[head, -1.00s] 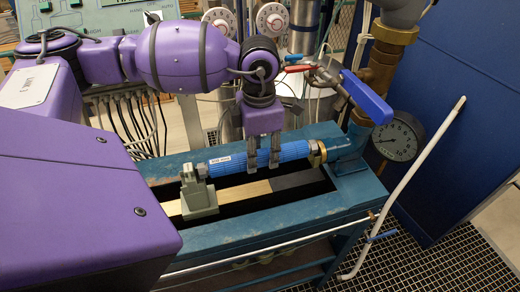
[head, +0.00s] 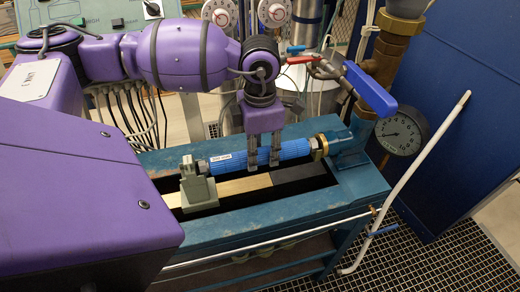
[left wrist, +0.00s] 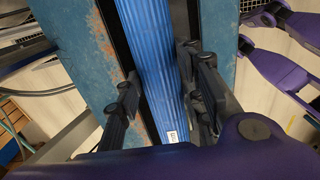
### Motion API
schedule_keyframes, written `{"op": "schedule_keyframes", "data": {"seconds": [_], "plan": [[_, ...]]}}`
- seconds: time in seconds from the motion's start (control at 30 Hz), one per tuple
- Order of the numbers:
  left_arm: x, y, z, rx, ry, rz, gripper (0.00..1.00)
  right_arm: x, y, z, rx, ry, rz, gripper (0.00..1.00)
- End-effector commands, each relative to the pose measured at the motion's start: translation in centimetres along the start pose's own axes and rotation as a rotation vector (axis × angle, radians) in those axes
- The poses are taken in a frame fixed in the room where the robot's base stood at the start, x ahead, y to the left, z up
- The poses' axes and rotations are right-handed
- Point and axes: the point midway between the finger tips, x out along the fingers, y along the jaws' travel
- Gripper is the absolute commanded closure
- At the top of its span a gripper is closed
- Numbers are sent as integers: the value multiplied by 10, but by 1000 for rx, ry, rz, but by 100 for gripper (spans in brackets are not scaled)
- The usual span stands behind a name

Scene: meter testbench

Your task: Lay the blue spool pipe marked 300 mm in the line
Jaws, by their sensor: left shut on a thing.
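The blue spool pipe (head: 294,149) lies lengthwise over the bench trough, with a white label near its left end; the label's text is too small to read. Its left end is at the grey-green clamp stand (head: 198,188), and its right end is at the brass coupling (head: 320,147). I cannot tell whether either end is seated. My left gripper (head: 263,157) reaches down from above and is shut on the pipe near its middle. In the left wrist view the ribbed blue pipe (left wrist: 152,50) runs between the dark fingers (left wrist: 163,92). My right gripper is not in view.
The teal bench frame (head: 250,222) surrounds the dark trough. A valve with a blue lever (head: 369,90) and a pressure gauge (head: 401,134) stand at the right end. A white pipe (head: 420,165) slants beside the bench. Dials and a panel are behind the arm.

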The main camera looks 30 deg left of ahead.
Motion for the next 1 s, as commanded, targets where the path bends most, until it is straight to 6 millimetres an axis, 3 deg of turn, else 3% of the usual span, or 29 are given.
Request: {"op": "schedule_keyframes", "data": {"seconds": [0.8,0.83,1.0], "plan": [[5,0,1,0,-3,1,100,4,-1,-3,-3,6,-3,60],[5,0,1,0,-3,1,61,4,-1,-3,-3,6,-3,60],[6,0,0,0,-2,1,43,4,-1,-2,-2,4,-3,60]]}}
